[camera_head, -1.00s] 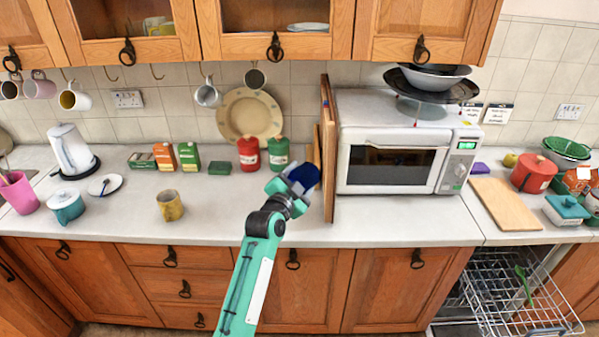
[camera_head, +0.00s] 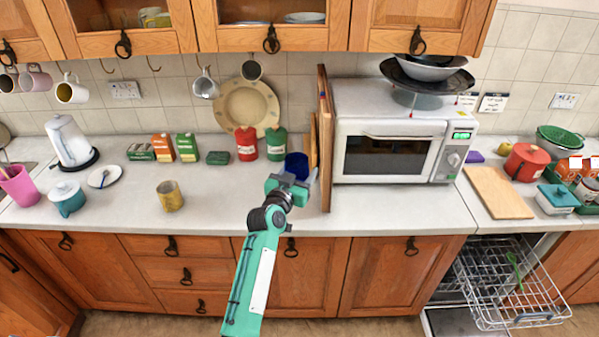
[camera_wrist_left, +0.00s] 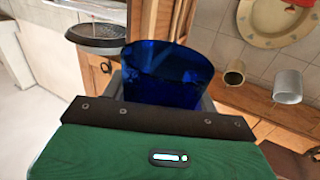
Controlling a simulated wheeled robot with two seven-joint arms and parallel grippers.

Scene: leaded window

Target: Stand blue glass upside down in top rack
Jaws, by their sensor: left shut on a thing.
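The blue glass (camera_head: 297,165) is dark blue and see-through. My left gripper (camera_head: 292,182) is shut on it and holds it over the counter, left of the wooden board beside the microwave. In the left wrist view the blue glass (camera_wrist_left: 168,72) stands out beyond the gripper's body, its wide rim facing away; the fingers are mostly hidden. The top rack (camera_head: 510,285) is a wire rack pulled out of the open dishwasher at the lower right, far from the glass. A green utensil (camera_head: 514,268) is in it. My right gripper is not in view.
An upright wooden board (camera_head: 324,140) and the microwave (camera_head: 390,145) stand just right of my gripper. Red (camera_head: 246,143) and green (camera_head: 276,143) canisters stand behind it. A yellow mug (camera_head: 169,195) is at the left. The counter's front middle is clear.

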